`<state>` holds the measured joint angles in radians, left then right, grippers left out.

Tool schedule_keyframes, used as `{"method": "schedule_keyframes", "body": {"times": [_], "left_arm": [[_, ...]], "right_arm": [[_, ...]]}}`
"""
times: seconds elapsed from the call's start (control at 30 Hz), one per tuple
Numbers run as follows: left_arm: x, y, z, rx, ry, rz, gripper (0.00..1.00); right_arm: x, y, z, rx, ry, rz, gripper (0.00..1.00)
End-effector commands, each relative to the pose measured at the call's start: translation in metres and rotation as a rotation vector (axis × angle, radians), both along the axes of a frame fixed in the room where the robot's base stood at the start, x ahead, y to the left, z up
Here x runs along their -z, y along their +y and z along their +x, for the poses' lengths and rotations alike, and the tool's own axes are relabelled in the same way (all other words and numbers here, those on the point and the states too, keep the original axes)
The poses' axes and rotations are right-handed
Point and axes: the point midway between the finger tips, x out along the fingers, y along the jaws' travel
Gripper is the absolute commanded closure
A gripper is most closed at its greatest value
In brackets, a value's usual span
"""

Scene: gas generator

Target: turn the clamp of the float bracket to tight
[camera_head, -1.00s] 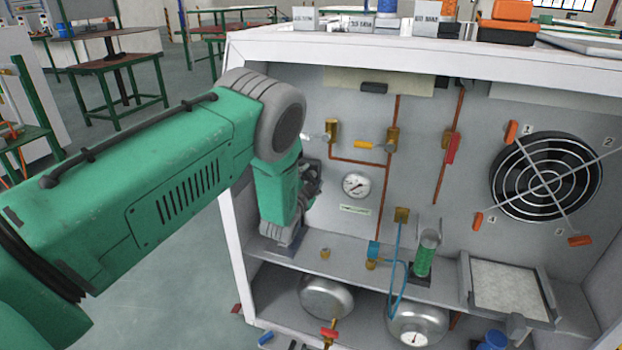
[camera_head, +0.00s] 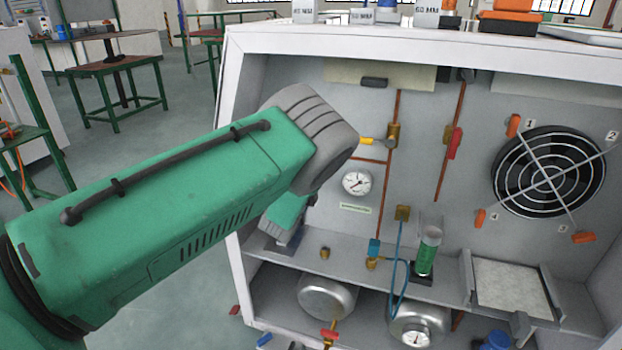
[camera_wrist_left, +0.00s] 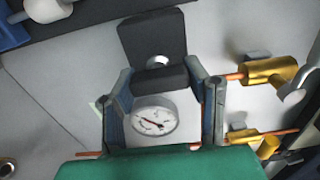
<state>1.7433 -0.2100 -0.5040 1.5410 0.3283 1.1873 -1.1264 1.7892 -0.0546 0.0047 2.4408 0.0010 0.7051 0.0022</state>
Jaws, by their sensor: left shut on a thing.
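In the left wrist view, a dark grey block (camera_wrist_left: 153,38) with a round metal pin stands against the light panel; it looks like the clamp of the float bracket, though I cannot be sure. The two fingers of my left gripper (camera_wrist_left: 167,80) are on either side of the block's lower bar and shut on it. In the head view, my green left arm hides the fingers and the block. My right gripper is in neither view.
A pressure gauge (camera_head: 356,183) sits close by; it shows between my fingers in the wrist view (camera_wrist_left: 155,115). Brass valves with a yellow handle (camera_head: 372,141) and a red handle (camera_head: 455,142) are to its right. A shelf (camera_head: 345,264) runs below, with a green cylinder (camera_head: 427,252).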

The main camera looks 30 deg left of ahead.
Motion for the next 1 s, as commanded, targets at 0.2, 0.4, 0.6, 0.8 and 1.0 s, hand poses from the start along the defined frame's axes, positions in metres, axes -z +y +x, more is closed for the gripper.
{"method": "schedule_keyframes", "body": {"times": [0.2, 0.4, 0.6, 0.8, 1.0], "left_arm": [[0.008, -0.0039, -0.0022, 0.005, 0.022, 0.023, 0.87], [0.0087, -0.0044, -0.0023, 0.006, 0.023, 0.025, 0.87], [0.0095, -0.005, -0.0025, 0.007, 0.025, 0.025, 0.44], [0.0057, -0.003, -0.0017, 0.004, 0.017, 0.026, 0.36], [0.0041, -0.0025, -0.0046, 0.002, 0.015, 0.025, 0.36]], "right_arm": [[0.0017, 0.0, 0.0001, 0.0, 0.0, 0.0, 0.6], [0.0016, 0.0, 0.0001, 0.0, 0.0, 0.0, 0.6], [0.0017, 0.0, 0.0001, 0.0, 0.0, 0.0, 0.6], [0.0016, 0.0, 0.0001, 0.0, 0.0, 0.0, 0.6], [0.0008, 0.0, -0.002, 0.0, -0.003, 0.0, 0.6]]}}
